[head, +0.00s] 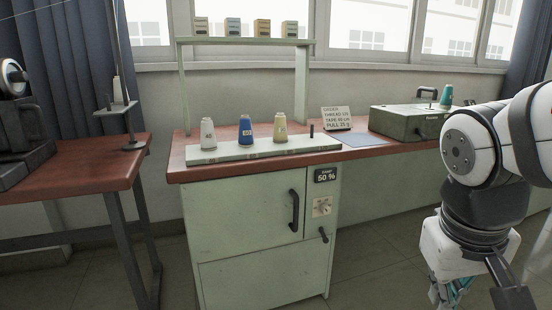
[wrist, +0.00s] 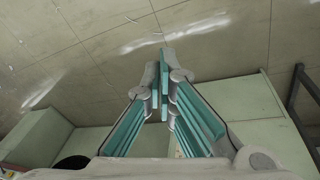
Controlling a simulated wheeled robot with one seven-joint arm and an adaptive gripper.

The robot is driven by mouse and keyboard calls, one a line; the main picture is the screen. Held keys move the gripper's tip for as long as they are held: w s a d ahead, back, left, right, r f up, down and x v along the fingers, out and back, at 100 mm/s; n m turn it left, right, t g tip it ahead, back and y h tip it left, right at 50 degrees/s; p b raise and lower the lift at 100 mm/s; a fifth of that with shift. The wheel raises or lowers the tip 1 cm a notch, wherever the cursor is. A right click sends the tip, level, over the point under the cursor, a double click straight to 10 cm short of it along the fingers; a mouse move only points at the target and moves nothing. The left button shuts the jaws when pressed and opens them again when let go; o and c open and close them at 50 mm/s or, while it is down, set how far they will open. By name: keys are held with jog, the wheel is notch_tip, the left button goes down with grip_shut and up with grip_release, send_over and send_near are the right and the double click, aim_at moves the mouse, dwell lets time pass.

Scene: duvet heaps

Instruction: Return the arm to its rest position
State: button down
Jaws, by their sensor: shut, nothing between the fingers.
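My gripper (wrist: 161,78) is shut and empty in the wrist view, with its teal-padded fingers together over bare floor tiles. In the head view my gripper (head: 447,293) hangs low at the right, partly cut off by the bottom edge. My white and black arm is folded at the right side, apart from the bench (head: 230,160) and in front of its right part.
On the bench a pale rail (head: 215,156) holds a grey, a blue and a cream thread cone. A green case (head: 405,121) with a teal cone (head: 446,96) stands at right. A sign (head: 336,119) sits behind. Another table (head: 90,165) is left. Floor between is clear.

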jog(key=s+a+g+y, duration=0.2)
jog(key=s+a, duration=0.2)
jog(key=s, duration=1.1)
notch_tip(320, 180, up, 36)
jog(key=t+p, duration=0.4)
jog(key=p, duration=3.1)
jog(key=shift+d+r, duration=0.2)
jog(key=shift+r, duration=0.05)
